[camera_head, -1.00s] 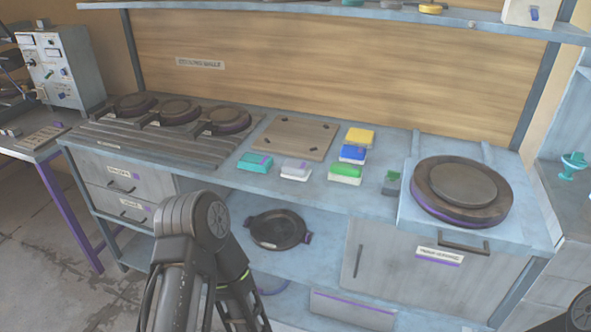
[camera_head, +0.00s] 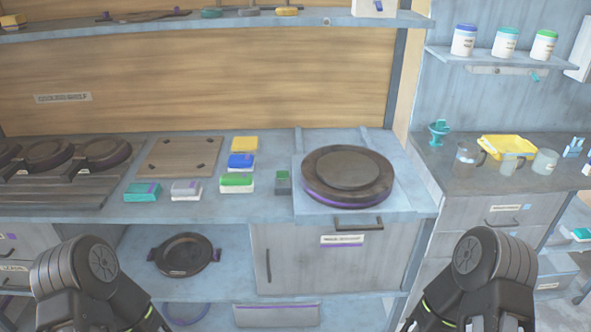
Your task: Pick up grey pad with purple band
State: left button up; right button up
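The grey pad with a purple band (camera_head: 186,190) lies on the bench top near its front edge. A teal pad with a purple patch (camera_head: 142,191) is just left of it, and a green-and-white pad (camera_head: 237,183) is to its right. Parts of both my arms show at the bottom left and bottom right, below and apart from the pads. Neither gripper's fingers show in the frame.
Blue-white (camera_head: 241,161) and yellow (camera_head: 245,144) pads lie behind the green one. A small grey-green block (camera_head: 283,182) sits near the round press (camera_head: 347,177). A wooden board (camera_head: 180,157) lies behind the pads. A dark pan (camera_head: 184,255) is on the lower shelf.

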aim_at(181, 190)
jog(key=i+j, duration=0.1)
jog(key=j, duration=0.25)
jog(key=i+j, duration=0.15)
jog(key=j, duration=0.25)
jog(key=i+j, duration=0.1)
jog(key=j, duration=0.25)
jog(key=i+j, duration=0.15)
jog(key=j, duration=0.2)
jog(key=z, duration=1.25)
